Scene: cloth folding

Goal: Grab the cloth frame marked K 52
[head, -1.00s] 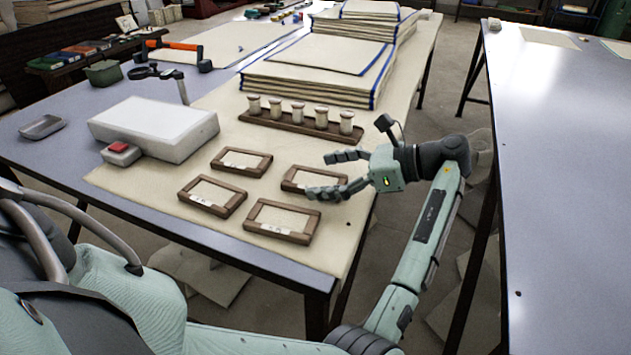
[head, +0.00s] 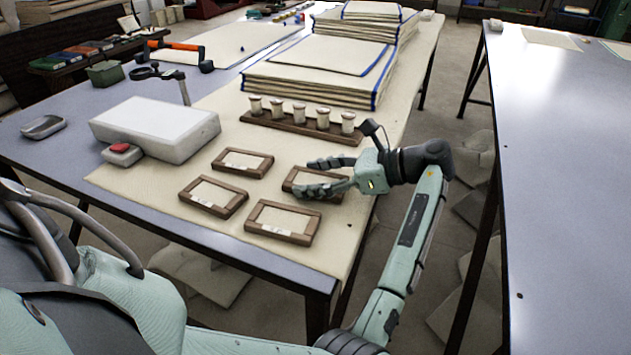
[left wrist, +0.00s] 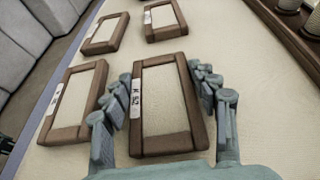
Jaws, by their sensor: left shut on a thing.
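The cloth frame marked K 52 (head: 312,175) is a brown wooden rectangle around pale cloth, lying flat on the table mat. In the left wrist view the frame (left wrist: 165,100) has a white label on its left side that reads K 52. My left gripper (head: 306,177) is over it, with fingers along both long sides. In the left wrist view the gripper (left wrist: 162,82) is shut on the frame. Its far end shows between the fingers; parts of the sides are hidden. My right gripper is not in view.
Similar frames lie close by: one at the front (head: 283,222), one at the left (head: 212,196) and one behind (head: 243,162). A wooden rack of spools (head: 300,125) and stacked cloths (head: 320,72) stand farther back. A white box (head: 155,128) is at left.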

